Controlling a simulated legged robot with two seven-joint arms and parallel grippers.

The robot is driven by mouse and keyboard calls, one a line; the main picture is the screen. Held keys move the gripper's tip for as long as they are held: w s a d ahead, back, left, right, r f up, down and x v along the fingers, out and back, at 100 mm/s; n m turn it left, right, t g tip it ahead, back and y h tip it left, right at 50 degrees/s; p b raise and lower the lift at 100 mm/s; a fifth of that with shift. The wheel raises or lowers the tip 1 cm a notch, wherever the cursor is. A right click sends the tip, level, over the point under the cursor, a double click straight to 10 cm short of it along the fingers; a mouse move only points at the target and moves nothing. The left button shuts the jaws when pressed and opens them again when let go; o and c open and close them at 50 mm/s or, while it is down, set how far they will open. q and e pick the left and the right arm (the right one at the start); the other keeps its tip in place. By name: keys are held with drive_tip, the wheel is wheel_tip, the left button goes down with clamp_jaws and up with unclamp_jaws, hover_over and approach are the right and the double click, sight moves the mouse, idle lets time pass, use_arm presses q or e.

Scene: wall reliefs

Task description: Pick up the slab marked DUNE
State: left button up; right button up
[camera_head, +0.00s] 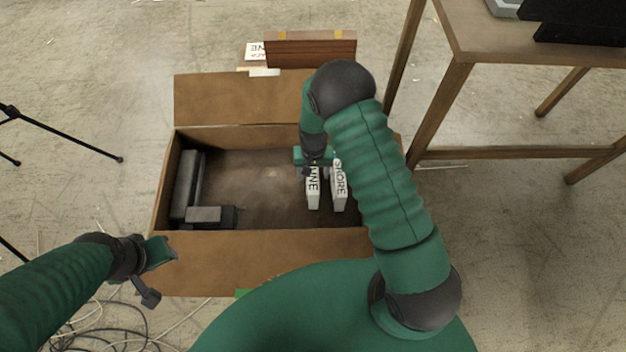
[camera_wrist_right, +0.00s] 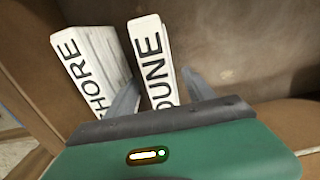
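The white slab marked DUNE (camera_head: 313,193) stands in the brown cardboard box (camera_head: 260,247), its upper letters hidden by my right gripper in the head view. Whether either finger touches DUNE is unclear. My left gripper (camera_head: 158,274) is open and empty near the box's front left corner.
A second white slab, SHORE (camera_head: 340,188), stands close beside DUNE. Dark grey blocks (camera_head: 188,185) lie at the box's left end; the box's middle is clear. A wooden table (camera_head: 470,45) stands at right. A brown case (camera_head: 310,48) lies behind the box, cables (camera_head: 95,325) in front.

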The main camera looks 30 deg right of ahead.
drive_tip(key=shift+a, duration=0.2)
drive_tip(key=c, duration=1.2)
drive_tip(key=shift+d, duration=0.1)
clamp_jaws()
